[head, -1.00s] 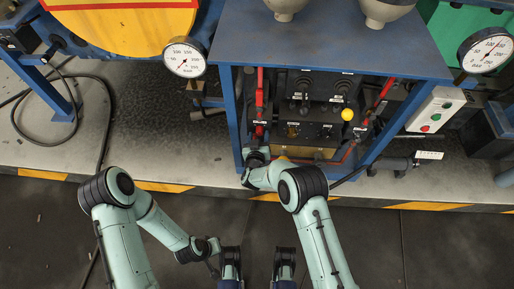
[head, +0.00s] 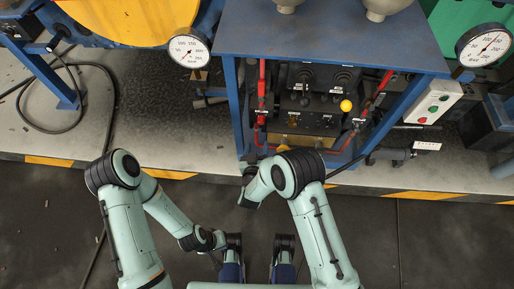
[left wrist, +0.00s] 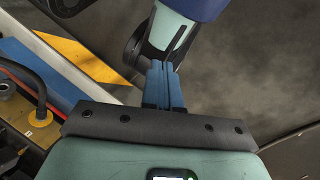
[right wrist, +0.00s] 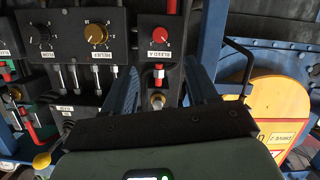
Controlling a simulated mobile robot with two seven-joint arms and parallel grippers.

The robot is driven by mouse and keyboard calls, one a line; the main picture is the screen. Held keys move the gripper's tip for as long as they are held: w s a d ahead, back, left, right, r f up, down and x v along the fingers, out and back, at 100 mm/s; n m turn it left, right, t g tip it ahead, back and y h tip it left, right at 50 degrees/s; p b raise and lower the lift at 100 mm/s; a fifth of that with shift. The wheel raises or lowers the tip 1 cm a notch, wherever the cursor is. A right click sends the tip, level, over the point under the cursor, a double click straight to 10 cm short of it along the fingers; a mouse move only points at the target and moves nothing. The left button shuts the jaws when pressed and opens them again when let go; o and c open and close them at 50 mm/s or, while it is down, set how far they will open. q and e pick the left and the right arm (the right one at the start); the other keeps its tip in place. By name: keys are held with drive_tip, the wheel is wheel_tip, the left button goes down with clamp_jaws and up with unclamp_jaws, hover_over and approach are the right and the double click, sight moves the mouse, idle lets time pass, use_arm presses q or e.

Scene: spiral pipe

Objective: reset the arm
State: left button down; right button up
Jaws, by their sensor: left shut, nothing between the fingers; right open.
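My right gripper (head: 249,170) is at the lower left front of the blue-framed control cabinet, partly hidden by its own wrist. In the right wrist view its two blue fingers (right wrist: 160,88) are apart, with nothing held. Beyond them is the control panel (right wrist: 75,40) with a red knob (right wrist: 160,36), a brass knob (right wrist: 96,35) and a red-and-brass fitting (right wrist: 158,75). My left arm is folded low at the left in the head view, its gripper hard to make out. In the left wrist view the left fingers (left wrist: 163,85) are shut together and empty, close to part of my own body.
The cabinet's blue top (head: 330,38) overhangs the panel. Red levers (head: 262,88) and a yellow ball knob (head: 346,105) stick out in front. A button box (head: 434,102) and gauges (head: 188,50) flank it. A cable (head: 75,125) lies at left; the dark floor in front is open.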

drive_tip(key=s+d+f+m+g+y+p, duration=0.1)
drive_tip(key=s+d+f+g+p, duration=0.25)
drive_tip(key=s+d, duration=0.2)
drive_tip(key=s+d+f+m+g+p, duration=0.1)
drive_tip(key=s+d+f+g+p, duration=0.1)
drive_tip(key=s+d+g+p, duration=0.3)
use_arm(q)
wheel_tip(320, 180, up, 14)
drive_tip(key=g+p, duration=0.1)
drive_tip(key=p, duration=0.5)
drive_tip(key=shift+s+d+f, duration=0.15)
drive_tip(key=shift+s+d, duration=0.15)
drive_tip(key=shift+s, duration=0.15)
use_arm(e)
drive_tip(key=s+d+r+m+g+y, duration=0.1)
drive_tip(key=s+r+g+y, duration=0.1)
drive_tip(key=s, duration=0.9)
drive_tip(key=s+d+r+m+g+y, duration=0.1)
drive_tip(key=s+g, duration=0.4)
drive_tip(key=s, duration=0.6)
wheel_tip(320, 180, up, 2)
drive_tip(key=shift+s+d+r+m+y, duration=0.2)
drive_tip(key=shift+d+m+y, duration=0.25)
drive_tip(key=shift+m, duration=0.35)
use_arm(q)
drive_tip(key=shift+w+d, duration=0.1)
use_arm(e)
drive_tip(key=shift+d, duration=0.1)
